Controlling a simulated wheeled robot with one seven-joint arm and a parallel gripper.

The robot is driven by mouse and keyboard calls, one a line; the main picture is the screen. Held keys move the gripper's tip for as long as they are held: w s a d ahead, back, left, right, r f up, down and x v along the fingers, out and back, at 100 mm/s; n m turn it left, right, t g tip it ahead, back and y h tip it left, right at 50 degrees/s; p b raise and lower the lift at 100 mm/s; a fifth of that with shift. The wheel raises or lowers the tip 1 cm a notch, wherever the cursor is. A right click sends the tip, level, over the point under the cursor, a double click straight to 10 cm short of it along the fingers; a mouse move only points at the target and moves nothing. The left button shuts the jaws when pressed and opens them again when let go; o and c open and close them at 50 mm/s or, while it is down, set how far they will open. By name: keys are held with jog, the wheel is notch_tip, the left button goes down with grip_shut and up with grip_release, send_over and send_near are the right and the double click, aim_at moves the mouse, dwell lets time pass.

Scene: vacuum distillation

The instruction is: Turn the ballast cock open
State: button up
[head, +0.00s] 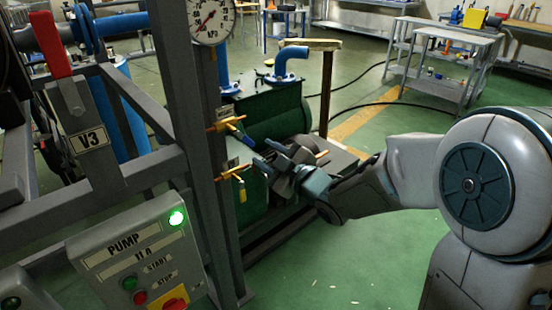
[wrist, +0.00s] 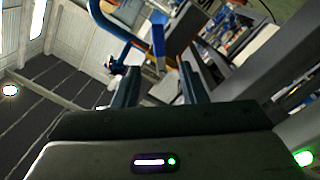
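Two small brass cocks sit on the grey frame post in the head view. The upper cock has a blue lever (head: 240,133), and the lower cock has a yellow lever (head: 242,190) that hangs down. I cannot read which one is the ballast cock. My gripper (head: 265,154) is just right of the post, between the heights of the two cocks. In the wrist view my gripper (wrist: 158,70) is open, with nothing between its fingers. A blue lever (wrist: 158,40) shows beyond the fingertips, apart from them.
The grey frame post (head: 190,110) stands close left of my gripper. A pump control box (head: 140,255) with a lit green lamp is at lower left. A green pump (head: 275,115) with a blue pipe elbow (head: 290,58) stands behind.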

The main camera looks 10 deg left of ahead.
jog(key=shift+v, duration=1.45)
